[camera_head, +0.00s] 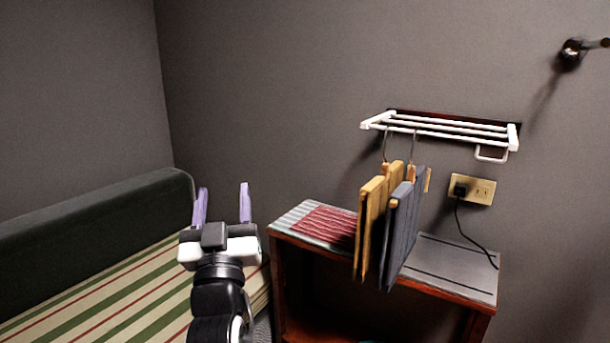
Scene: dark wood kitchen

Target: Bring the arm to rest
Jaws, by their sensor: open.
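My gripper (222,190) is at the lower left of the middle in the head view. Its two purple fingers point up and stand wide apart, with nothing between them. My arm comes up from the bottom edge below it. The gripper shows in front of the striped bed or bench and left of the small table, and I see no contact with either.
A wooden table (480,309) stands right of my gripper with a red striped cloth (325,225) on it. A striped cushion (110,300) and dark backrest (90,220) lie left. A plugged cord (470,235) hangs at the wall.

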